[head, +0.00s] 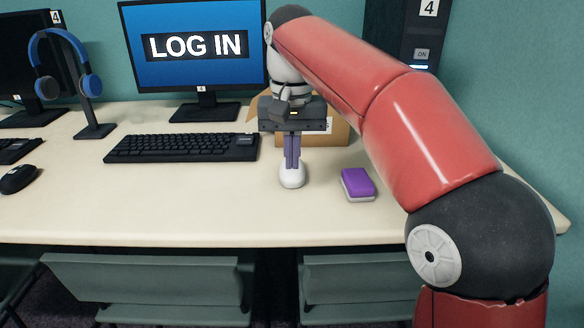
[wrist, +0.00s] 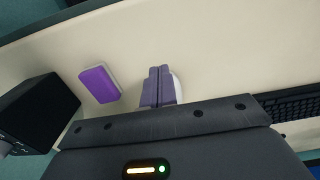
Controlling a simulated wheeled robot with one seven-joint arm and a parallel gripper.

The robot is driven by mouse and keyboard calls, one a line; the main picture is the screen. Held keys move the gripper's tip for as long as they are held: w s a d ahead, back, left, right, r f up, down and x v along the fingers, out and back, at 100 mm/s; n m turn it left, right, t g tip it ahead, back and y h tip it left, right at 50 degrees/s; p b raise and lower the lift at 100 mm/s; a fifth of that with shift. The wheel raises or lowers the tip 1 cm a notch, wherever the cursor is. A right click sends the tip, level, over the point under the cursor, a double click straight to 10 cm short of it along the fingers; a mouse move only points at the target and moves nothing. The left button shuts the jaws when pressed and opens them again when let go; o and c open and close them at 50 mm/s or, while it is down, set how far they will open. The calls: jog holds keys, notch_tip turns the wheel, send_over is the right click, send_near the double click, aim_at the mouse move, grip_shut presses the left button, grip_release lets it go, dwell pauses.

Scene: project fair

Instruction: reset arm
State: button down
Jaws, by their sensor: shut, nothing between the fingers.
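My gripper (head: 291,165) points down over the desk in front of the monitor, with its purple fingers together and nothing between them. In the wrist view the fingers (wrist: 159,86) are side by side. A white mouse (head: 292,178) lies on the desk just below or in front of the fingertips; I cannot tell whether they touch it. Its edge shows behind the fingers in the wrist view (wrist: 178,88). My red arm reaches in from the right.
A purple and white block (head: 357,184) lies right of the mouse on the desk (head: 200,205). A cardboard box (head: 338,132) stands behind my gripper. A keyboard (head: 182,148), monitor (head: 195,45) and headphone stand (head: 93,128) are left. A black computer tower (head: 405,35) is back right. Chairs (head: 150,285) stand in front.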

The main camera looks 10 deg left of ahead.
jog(key=s+d+m+t, duration=0.1)
jog(key=s+d+t, duration=0.35)
jog(key=d, duration=0.95)
jog(key=s+d+f+m+t, duration=0.1)
jog(key=s+d+f, duration=1.1)
jog(key=s+f, duration=0.1)
jog(key=shift+s+d+f+m, duration=0.3)
jog(key=shift+s+f, duration=0.1)
jog(key=shift+s, duration=0.3)
jog(key=shift+a, duration=0.2)
